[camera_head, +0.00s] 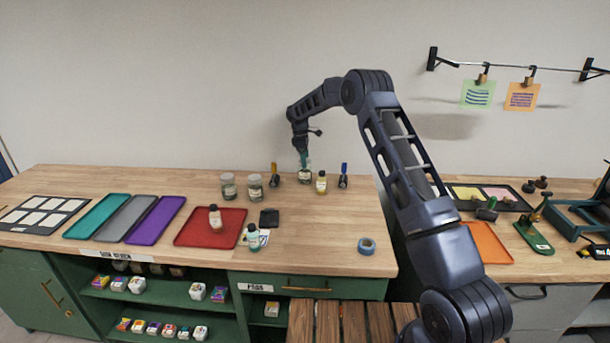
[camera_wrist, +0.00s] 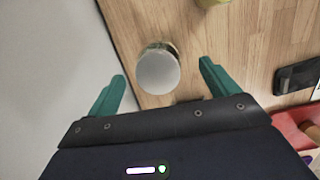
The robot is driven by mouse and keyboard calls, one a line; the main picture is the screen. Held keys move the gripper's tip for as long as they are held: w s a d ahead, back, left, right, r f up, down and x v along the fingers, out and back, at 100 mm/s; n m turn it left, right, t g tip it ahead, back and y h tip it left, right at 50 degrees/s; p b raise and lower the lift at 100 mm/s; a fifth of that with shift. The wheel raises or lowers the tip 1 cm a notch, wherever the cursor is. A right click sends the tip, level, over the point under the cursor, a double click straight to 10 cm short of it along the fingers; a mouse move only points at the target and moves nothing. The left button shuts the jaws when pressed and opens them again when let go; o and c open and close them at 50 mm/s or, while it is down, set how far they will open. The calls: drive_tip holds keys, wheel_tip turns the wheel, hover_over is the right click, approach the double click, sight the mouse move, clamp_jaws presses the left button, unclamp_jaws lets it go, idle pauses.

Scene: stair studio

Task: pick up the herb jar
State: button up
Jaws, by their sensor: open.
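A small glass jar with a pale lid (camera_head: 305,177) stands upright on the wooden worktop near the wall; its label is too small to read. In the wrist view the jar's round grey-white lid (camera_wrist: 158,71) shows from above, between the teal fingers. My gripper (camera_head: 303,158) points down just over this jar. In the wrist view my gripper (camera_wrist: 162,72) is open, with a finger on each side of the lid and no visible contact. Two similar jars, a left one (camera_head: 228,186) and a right one (camera_head: 255,187), stand to the left; I cannot tell which contents are herbs.
A black pad (camera_head: 269,218) and red tray (camera_head: 190,239) lie nearer the front. The worktop's right front is mostly clear.

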sight(305, 172)
drive_tip(key=shift+w+d+f, duration=0.1)
drive_tip(key=shift+f, duration=1.3)
drive_tip(key=shift+w+d+f, duration=0.1)
drive_tip(key=shift+f, duration=1.25)
drive_tip(key=c, duration=1.2)
drive_tip(key=shift+r, duration=0.1)
drive_tip(key=shift+c, duration=0.2)
